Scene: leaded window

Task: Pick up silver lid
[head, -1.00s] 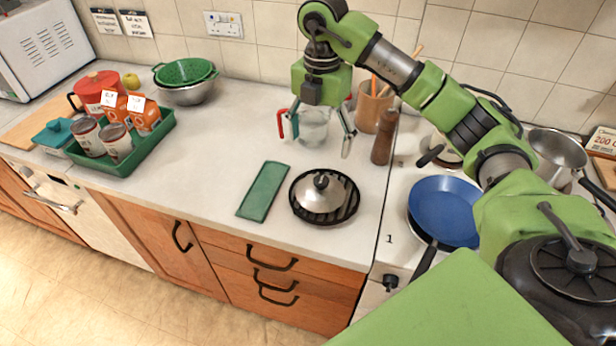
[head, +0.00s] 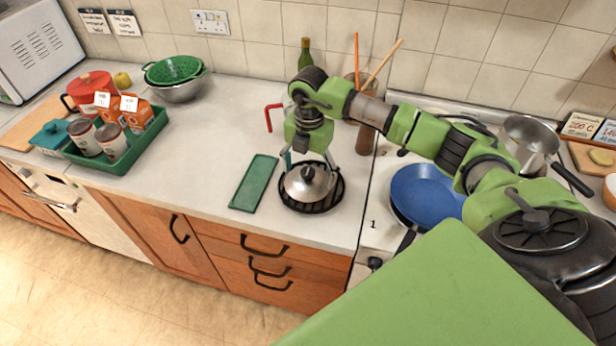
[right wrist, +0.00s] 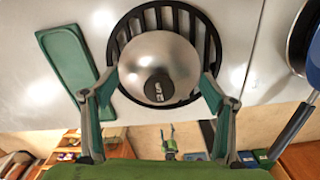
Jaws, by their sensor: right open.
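The silver lid (head: 306,187) is a shiny dome with a dark knob, resting on a black round ribbed trivet (head: 325,207) on the counter. My right gripper (head: 308,162) is open and empty, just above and behind the lid in the head view. In the right wrist view the lid (right wrist: 158,58) lies between the tips of my right gripper (right wrist: 160,80), with one finger at each side. I cannot tell whether the fingers touch it.
A green flat board (head: 254,184) lies left of the trivet. A blue pan (head: 425,190) sits to the right.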

